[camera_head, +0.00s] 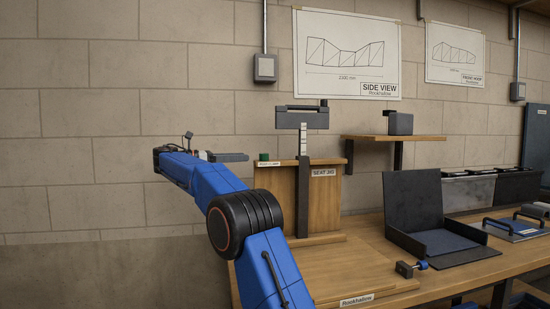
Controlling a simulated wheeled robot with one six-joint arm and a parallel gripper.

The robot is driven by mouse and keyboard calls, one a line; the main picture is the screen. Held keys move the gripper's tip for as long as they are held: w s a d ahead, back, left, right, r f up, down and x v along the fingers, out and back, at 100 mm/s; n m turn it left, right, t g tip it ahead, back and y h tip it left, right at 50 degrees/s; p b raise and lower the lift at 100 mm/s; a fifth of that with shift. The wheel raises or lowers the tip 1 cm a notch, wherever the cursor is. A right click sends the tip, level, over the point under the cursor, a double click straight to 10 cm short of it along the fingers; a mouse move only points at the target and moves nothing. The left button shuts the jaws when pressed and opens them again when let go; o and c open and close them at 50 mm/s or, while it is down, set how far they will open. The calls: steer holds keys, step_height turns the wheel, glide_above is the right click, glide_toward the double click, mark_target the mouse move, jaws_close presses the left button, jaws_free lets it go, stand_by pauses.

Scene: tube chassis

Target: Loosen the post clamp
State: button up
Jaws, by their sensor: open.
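The seat jig's wooden board (330,200) stands upright on the bench. A dark post (303,190) rises at the board, with a pale scale strip (303,140) and a dark grey head block (302,119) on top. A small green part (264,157) shows at the board's upper left, above a white label too small to read surely. Which part is the post clamp I cannot tell for certain. My gripper (244,157) is open, its dark finger pointing right, left of the green part. Whether they touch is unclear.
An open dark case (430,245) lies on the bench (365,260). A small clamp-like piece with a blue knob (421,265) lies in front of it. A wooden shelf (395,138) holds a grey block (400,123).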

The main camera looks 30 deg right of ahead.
mark_target(264, 157)
steer(key=d, duration=0.4)
steer(key=s+d, duration=0.1)
steer(key=d, duration=0.4)
steer(key=s+d, duration=0.1)
steer(key=d, duration=0.3)
steer(key=shift+s+d, duration=0.2)
steer(key=shift+d, duration=0.05)
steer(key=shift+c, duration=0.2)
steer(key=c, duration=1)
